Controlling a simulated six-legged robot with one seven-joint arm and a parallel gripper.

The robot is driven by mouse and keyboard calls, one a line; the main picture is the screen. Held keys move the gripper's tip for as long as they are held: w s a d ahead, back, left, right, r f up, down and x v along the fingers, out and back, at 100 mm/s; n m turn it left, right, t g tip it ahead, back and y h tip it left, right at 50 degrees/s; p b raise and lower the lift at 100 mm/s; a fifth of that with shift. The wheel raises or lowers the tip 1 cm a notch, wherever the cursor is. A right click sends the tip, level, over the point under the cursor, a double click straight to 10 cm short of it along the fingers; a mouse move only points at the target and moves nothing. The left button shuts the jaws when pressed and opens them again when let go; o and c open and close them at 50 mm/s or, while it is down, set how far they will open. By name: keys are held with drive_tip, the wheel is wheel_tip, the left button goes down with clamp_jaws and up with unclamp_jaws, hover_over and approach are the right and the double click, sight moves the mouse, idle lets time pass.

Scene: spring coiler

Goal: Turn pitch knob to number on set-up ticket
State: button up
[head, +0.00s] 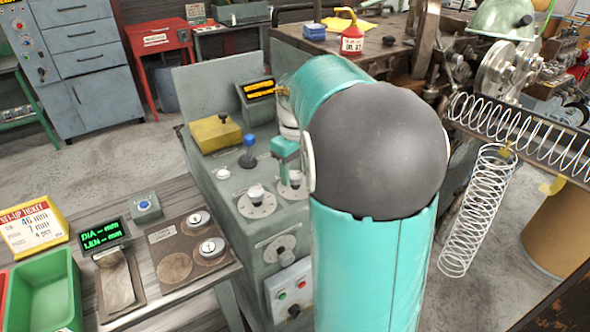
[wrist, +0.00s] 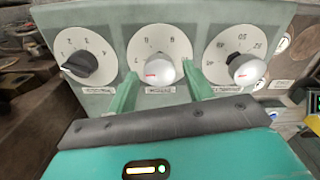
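The set-up ticket (head: 32,228) lies at the left in the head view and shows 46 mm, 7 mm and 4 pcs. In the wrist view three dials sit in a row. The middle one, apparently the pitch dial, has a white pitch knob (wrist: 159,72) with a red mark; it also shows in the head view (head: 291,180). Its small label is hard to read. My gripper (wrist: 161,78) is open, with one green finger at each side of this knob and gaps showing. In the head view my gripper (head: 286,158) is over the knob and partly hides it.
A white knob (wrist: 246,70) is at the right of the pitch knob in the wrist view, and a black knob (wrist: 80,65) at its left. A blue-topped lever (head: 248,155) and a yellow box (head: 216,134) stand close by on the panel.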

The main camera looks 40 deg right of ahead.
sight(295, 174)
drive_tip(key=shift+o, duration=0.2)
wheel_tip(295, 174, up, 14)
drive_tip(key=shift+f, duration=0.15)
idle(0.4)
idle(0.4)
drive_tip(key=s+a+f+m+t, duration=0.1)
drive_tip(key=s+a+f, duration=0.3)
drive_tip(key=s+a, duration=0.4)
drive_tip(key=s+a+f+t, duration=0.4)
drive_tip(key=s+a, duration=0.4)
drive_tip(key=a, duration=0.5)
drive_tip(key=shift+s+a+f+m+t, duration=0.3)
drive_tip(key=shift+s+a+f+m, duration=0.05)
drive_tip(key=shift+s+m, duration=0.05)
